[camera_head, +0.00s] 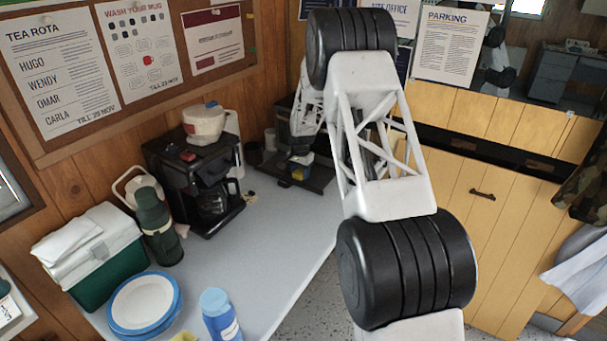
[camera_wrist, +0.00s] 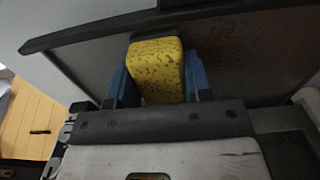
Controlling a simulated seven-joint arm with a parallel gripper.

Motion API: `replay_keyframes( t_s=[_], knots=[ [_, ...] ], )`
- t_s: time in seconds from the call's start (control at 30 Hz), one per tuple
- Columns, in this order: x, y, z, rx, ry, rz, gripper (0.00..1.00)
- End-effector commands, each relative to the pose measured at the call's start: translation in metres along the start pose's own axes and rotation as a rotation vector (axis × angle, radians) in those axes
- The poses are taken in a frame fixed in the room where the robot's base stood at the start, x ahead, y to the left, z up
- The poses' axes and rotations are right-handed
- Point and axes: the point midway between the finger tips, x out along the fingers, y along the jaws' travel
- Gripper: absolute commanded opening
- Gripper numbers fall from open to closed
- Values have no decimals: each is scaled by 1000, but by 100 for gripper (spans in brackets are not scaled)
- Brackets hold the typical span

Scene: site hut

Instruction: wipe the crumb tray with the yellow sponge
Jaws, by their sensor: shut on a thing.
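The yellow sponge (camera_wrist: 155,68) is held between the two blue fingers of my gripper (camera_wrist: 159,82) in the wrist view. Its face has dark specks. The crumb tray (camera_wrist: 225,45) is a dark, flat surface with a raised black rim, behind and around the sponge in that view. In the head view the tray (camera_head: 318,184) is at the far end of the counter, and a small yellow bit of the sponge (camera_head: 298,173) shows over it. My arm and gripper partly hide this spot. I cannot tell whether the sponge touches the tray.
A black coffee maker (camera_head: 190,165) with a glass jug stands left of the tray. A green flask (camera_head: 155,225), a green and white cool box (camera_head: 95,255), blue-rimmed plates (camera_head: 145,303) and a blue bottle (camera_head: 220,318) stand nearer. The middle of the grey counter (camera_head: 255,245) is clear.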

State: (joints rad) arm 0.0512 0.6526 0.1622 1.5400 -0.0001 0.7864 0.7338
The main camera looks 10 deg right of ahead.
Motion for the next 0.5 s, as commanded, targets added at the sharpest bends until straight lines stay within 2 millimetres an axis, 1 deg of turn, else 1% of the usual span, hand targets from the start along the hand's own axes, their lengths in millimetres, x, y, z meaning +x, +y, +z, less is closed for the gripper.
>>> replay_keyframes(
  t_s=[0.5],
  knots=[
    [1, -46, 1, -1, -1, 1, 24]
  ],
)
